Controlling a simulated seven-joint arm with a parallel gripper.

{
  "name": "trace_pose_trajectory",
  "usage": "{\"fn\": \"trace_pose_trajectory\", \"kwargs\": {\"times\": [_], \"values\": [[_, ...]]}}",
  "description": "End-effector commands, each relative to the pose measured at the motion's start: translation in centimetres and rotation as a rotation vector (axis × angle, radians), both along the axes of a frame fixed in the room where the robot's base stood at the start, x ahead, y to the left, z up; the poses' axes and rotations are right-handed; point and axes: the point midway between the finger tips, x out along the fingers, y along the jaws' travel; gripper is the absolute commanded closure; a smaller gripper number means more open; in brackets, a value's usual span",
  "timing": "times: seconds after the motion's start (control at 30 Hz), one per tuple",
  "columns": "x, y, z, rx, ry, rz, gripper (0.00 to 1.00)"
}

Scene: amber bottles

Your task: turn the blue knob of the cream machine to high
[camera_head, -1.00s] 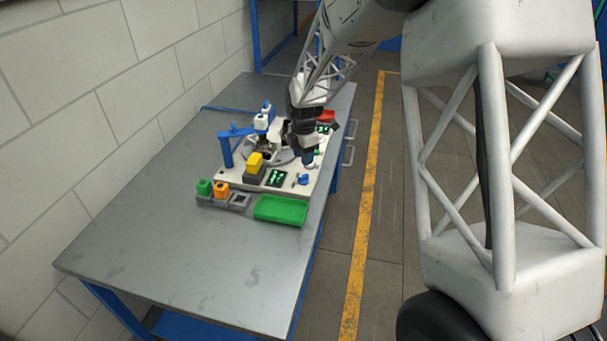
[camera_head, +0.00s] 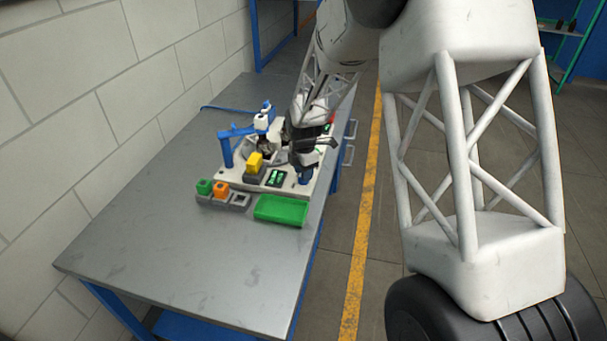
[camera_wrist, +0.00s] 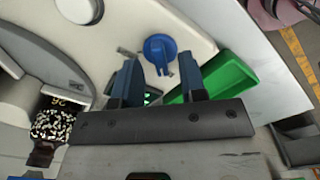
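The cream machine (camera_head: 240,180) stands on the grey metal table. Its blue knob (camera_wrist: 159,50) shows in the wrist view as a round blue knob with a raised grip, on the cream panel. My gripper (camera_wrist: 162,80) is open, its two blue-grey fingers apart, with the knob beyond and between the fingertips in that view. I cannot tell whether the fingers touch the knob. In the head view my gripper (camera_head: 304,176) is low over the machine's near right corner and hides the knob. A dark display with green marks (camera_head: 276,178) is just left of it.
A green tray (camera_head: 281,209) sits at the machine's front. Green (camera_head: 204,187) and orange (camera_head: 221,189) blocks stand in holders to its left, and a yellow block (camera_head: 255,161) is on the machine. The front of the table (camera_head: 190,260) is clear.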

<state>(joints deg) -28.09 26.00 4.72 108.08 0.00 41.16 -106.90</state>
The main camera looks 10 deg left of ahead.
Motion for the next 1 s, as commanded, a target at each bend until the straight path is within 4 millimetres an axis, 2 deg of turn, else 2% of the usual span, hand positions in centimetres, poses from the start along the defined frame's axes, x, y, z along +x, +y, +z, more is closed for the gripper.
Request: {"fn": "trace_pose_trajectory", "kwargs": {"times": [0.2, 0.5, 0.77, 1.0], "values": [[-0.02, -0.01, -1.14, -0.001, 0.001, 0.000, 0.62], [-0.03, -0.01, -1.23, -0.001, 0.001, 0.000, 0.62], [-0.03, -0.01, -1.22, -0.001, 0.001, 0.000, 1.00], [-0.03, -0.02, -1.22, -0.001, 0.001, -0.005, 1.00]]}}
